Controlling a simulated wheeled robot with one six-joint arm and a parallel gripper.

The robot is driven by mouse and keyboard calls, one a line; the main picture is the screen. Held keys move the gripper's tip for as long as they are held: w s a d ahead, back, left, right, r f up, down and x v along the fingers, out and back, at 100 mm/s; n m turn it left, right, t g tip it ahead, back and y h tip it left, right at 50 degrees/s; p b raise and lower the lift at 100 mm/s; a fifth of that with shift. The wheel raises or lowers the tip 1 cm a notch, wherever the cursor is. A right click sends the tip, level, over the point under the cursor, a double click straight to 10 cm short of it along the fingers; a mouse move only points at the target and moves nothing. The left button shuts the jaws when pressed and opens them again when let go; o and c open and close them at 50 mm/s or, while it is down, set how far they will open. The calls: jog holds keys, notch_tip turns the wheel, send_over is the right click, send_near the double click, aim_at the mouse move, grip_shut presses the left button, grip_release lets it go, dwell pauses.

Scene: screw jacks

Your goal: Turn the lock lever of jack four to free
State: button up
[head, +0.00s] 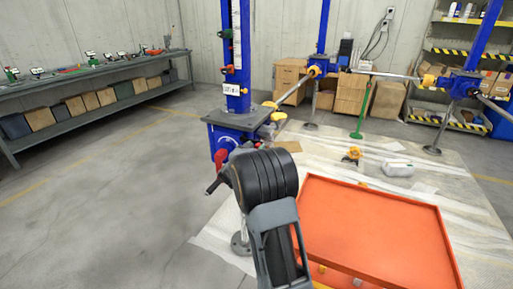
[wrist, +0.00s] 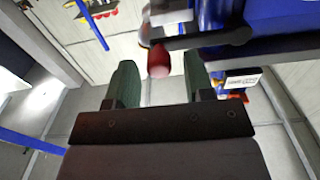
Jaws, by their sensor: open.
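The nearest screw jack (head: 237,128) has a blue column and a blue gearbox, with a small white label (head: 232,89) too small to read surely. A red lever (head: 220,157) sticks out low on its near side. My gripper (head: 213,186) is just below this lever in the head view, partly hidden by my own wrist. In the wrist view my gripper (wrist: 160,80) is open, its two green fingers apart. A red rounded lever end (wrist: 158,64) appears between the fingertips, without visible contact. The lever's far part is hidden behind dark and blue jack parts.
An orange tray (head: 370,184) stands at the right. Other blue jacks (head: 462,85) are joined by bars behind it. A green stand (head: 360,120) and a yellow-orange item (head: 352,154) are on the pale sheet. A workbench (head: 95,75) is at the left; floor before it is clear.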

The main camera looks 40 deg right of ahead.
jog(key=shift+w+d, duration=0.25)
jog(key=shift+d, duration=0.25)
grip_shut()
dwell(0.3)
